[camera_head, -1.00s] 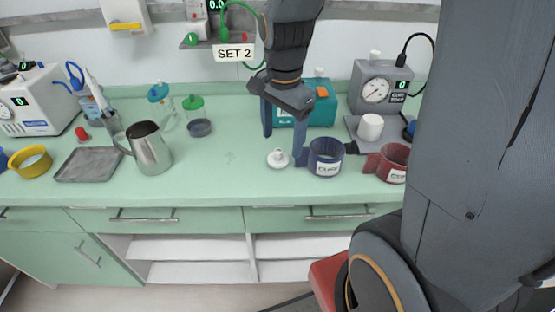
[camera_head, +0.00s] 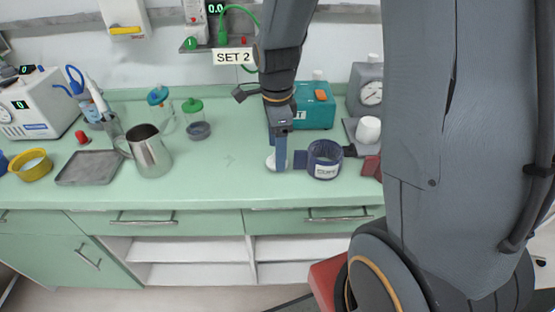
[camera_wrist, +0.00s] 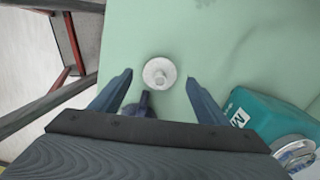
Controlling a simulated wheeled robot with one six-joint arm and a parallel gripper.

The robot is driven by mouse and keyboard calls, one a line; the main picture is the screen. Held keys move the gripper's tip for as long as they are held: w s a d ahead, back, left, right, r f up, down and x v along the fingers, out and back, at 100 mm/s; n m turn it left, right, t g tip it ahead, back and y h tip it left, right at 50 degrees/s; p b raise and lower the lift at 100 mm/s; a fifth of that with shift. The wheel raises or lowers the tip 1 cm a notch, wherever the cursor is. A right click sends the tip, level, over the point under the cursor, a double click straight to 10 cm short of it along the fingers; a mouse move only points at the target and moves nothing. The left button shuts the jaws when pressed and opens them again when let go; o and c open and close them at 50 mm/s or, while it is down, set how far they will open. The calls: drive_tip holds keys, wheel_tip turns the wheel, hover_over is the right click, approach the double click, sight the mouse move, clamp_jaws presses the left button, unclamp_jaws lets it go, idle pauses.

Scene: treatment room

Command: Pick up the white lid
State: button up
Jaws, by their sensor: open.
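The white lid (camera_head: 270,163) lies on the green counter, left of the dark blue cuff (camera_head: 325,162). In the head view one finger of my gripper (camera_head: 281,168) covers part of it. In the wrist view the lid (camera_wrist: 160,68) is a round white disc with a small knob, fully visible. My gripper (camera_wrist: 159,78) is open and empty, one finger on each side of the lid, with gaps between. In the wrist view a dark blue piece, seemingly of the cuff (camera_wrist: 140,107), shows between the fingers, partly hidden by the gripper body.
A teal box (camera_head: 313,108) stands behind the cuff. A white cup (camera_head: 368,130) and a gauge device (camera_head: 371,90) are to the right. A steel jug (camera_head: 150,152) and grey tray (camera_head: 88,168) stand left. The counter between jug and lid is clear.

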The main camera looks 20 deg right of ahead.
sight(271, 160)
drive_tip(key=shift+f, duration=1.2)
drive_tip(key=c, duration=1.1)
drive_tip(key=shift+r, duration=0.1)
